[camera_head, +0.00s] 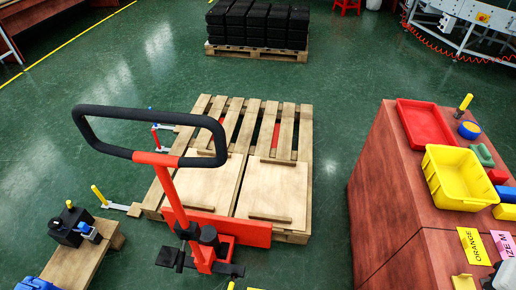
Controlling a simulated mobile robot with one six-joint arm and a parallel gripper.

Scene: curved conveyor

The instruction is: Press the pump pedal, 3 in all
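A red hand pallet jack (205,222) stands in the middle of the camera_head view, with a black loop handle (150,113) on a red upright. A black pedal-like block (169,257) sticks out to the left of its base, low near the floor; it looks like the pump pedal. Black cylinders sit on the base beside the upright. The jack stands against the near side of a wooden pallet (304,150) with pale boards, and red parts show between the slats. I cannot make out my gripper in this view, and nothing is seen touching the pedal.
A red-brown cabinet (376,190) on the right bears a red tray (425,124), a yellow bin (460,175) and labels. A low wooden bench (85,262) stands at lower left. Black crates (257,25) on a pallet stand behind. Green floor is clear between pallet and cabinet.

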